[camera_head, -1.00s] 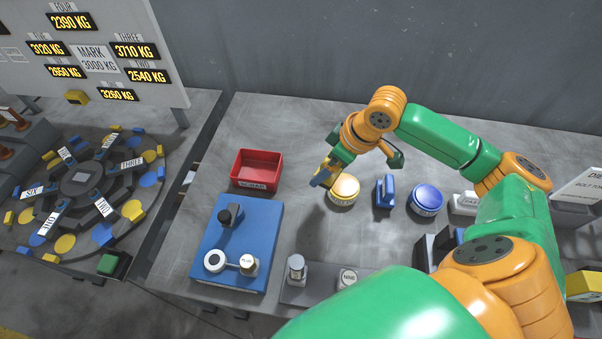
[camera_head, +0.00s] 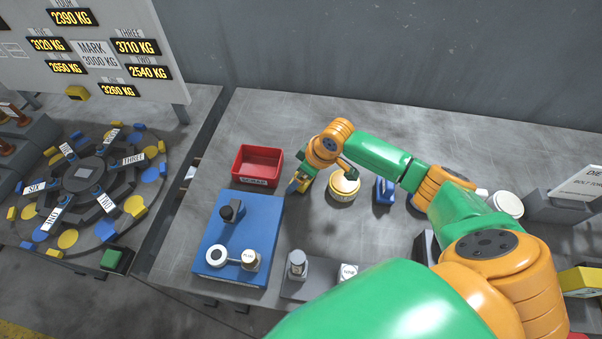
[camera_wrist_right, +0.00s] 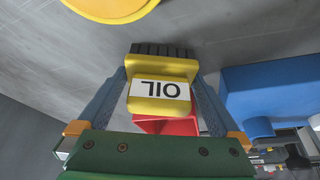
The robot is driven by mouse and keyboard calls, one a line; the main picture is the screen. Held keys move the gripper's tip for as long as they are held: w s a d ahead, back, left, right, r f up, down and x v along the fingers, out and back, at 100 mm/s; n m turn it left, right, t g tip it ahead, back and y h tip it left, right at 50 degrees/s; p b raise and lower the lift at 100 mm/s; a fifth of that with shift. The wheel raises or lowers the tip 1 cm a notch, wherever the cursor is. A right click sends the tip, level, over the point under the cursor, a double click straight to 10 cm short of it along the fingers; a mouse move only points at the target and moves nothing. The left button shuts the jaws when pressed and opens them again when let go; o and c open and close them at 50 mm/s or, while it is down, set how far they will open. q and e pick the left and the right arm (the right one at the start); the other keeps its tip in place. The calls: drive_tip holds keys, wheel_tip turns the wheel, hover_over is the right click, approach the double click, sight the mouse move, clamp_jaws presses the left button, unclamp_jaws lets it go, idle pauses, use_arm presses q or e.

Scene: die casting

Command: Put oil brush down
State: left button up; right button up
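My right gripper (camera_head: 300,181) is over the table, between the red bin and the round yellow tin in the head view. In the right wrist view the gripper (camera_wrist_right: 160,95) is shut on the oil brush (camera_wrist_right: 160,103), a yellow block with a white OIL label and dark bristles. Its fingers lie on either side of the block. In the head view the brush is small and mostly hidden by the gripper. Whether the bristles touch the table is unclear. The yellow tin (camera_head: 342,194) stands just right of the gripper. My left gripper is not in view.
A red bin (camera_head: 257,166) stands left of the gripper. A blue plate with fittings (camera_head: 238,225) lies in front of the bin. A blue block (camera_head: 384,190) stands right of the yellow tin. Grey table (camera_head: 330,120) behind the gripper is clear.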

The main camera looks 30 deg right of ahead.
drive_tip(key=p+v, duration=0.1)
drive_tip(key=v, duration=1.1)
drive_tip(key=shift+s, duration=0.1)
